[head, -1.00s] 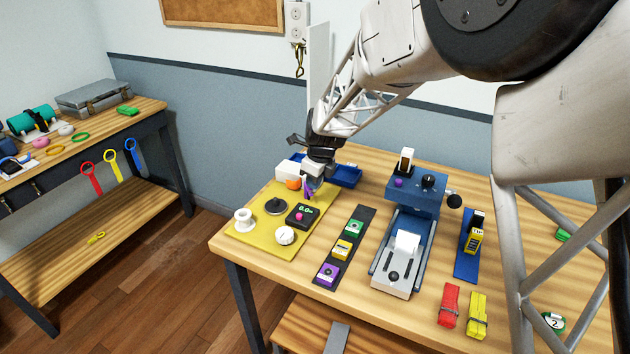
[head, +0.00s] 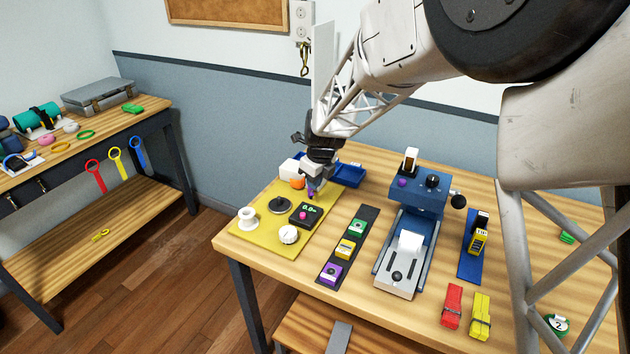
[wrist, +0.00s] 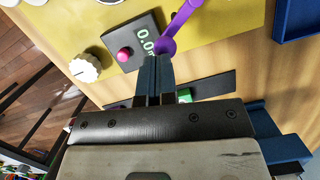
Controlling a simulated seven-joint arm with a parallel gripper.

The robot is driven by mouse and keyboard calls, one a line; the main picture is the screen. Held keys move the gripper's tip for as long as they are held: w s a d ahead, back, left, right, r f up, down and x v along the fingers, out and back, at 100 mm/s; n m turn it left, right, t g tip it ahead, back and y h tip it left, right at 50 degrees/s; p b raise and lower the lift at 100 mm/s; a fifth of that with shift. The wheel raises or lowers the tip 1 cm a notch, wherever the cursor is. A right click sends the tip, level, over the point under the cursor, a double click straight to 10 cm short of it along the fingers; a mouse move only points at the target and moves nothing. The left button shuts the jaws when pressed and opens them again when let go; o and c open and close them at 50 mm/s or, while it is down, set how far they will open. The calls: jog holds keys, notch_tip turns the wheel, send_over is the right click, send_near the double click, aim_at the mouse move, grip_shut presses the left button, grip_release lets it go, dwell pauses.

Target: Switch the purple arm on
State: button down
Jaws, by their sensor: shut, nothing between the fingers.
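The purple arm (wrist: 181,24) is a slim lever with a rounded end, on the yellow board beside the black display box. In the head view only a small bit of the purple arm (head: 311,191) shows below my gripper. My gripper (wrist: 156,62) is shut and empty. Its fingertips are close to the purple arm's rounded end in the wrist view; I cannot tell whether they touch. In the head view my gripper (head: 315,182) is low over the back of the yellow board (head: 264,240). The black box (head: 304,214) has a 0.0 readout and a pink button.
A white knob (head: 289,234), a dark round disc (head: 282,204) and a white spool (head: 247,219) stand on the board. A blue tray (head: 349,175) lies behind. A dark strip (head: 345,262) with green, yellow and purple blocks and a blue machine (head: 418,192) are to the right.

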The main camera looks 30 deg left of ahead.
jog(key=shift+s+a+m, duration=0.15)
jog(key=shift+m, duration=0.15)
jog(key=shift+s+a+f, duration=0.1)
jog(key=shift+s+a, duration=0.25)
jog(key=shift+a, duration=0.2)
dwell(0.5)
jog(key=shift+s+a, duration=0.15)
jog(key=shift+a, duration=0.2)
jog(key=shift+w, duration=0.2)
jog(key=shift+w+a, duration=0.15)
jog(key=shift+w, duration=0.45)
dwell(0.4)
